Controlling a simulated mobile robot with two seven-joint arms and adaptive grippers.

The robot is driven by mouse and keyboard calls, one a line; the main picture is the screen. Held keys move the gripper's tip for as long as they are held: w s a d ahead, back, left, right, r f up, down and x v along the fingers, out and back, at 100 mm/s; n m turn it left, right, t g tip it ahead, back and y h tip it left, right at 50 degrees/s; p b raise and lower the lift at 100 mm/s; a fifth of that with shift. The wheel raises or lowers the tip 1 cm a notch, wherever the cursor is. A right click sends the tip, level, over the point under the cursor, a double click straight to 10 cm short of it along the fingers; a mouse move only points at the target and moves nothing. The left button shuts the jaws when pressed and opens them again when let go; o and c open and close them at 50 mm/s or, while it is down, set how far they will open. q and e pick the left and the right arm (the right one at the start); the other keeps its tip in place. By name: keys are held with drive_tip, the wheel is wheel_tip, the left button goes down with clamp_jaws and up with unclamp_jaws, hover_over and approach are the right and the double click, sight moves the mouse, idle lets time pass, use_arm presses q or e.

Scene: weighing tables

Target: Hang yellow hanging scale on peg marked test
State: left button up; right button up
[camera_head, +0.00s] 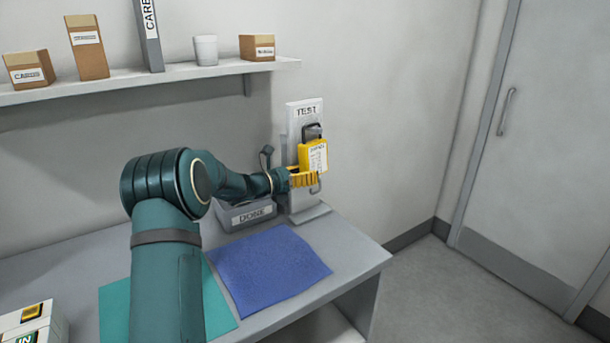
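The yellow hanging scale (314,157) is upright in front of the white board marked TEST (305,106), with a pale label on its face. Its dark top part (313,132) is at the peg's place on the board; whether it sits on the peg cannot be made out. A grey hook (316,188) shows below the scale. My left gripper (304,179) reaches in from the left and is at the scale's lower end. Its fingers are small and overlap the scale, so their opening is unclear. My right gripper is out of view.
A grey bin marked DONE (250,216) stands left of the board's foot. A blue mat (268,268) and a teal mat (116,310) lie on the grey table (352,262). Boxes and a cup (205,50) stand on the shelf (150,79) above. A white box (35,325) is at lower left.

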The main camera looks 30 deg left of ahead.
use_arm(q)
drive_tip(key=shift+a, duration=0.2)
drive_tip(key=v, duration=1.1)
drive_tip(key=shift+s, duration=0.5)
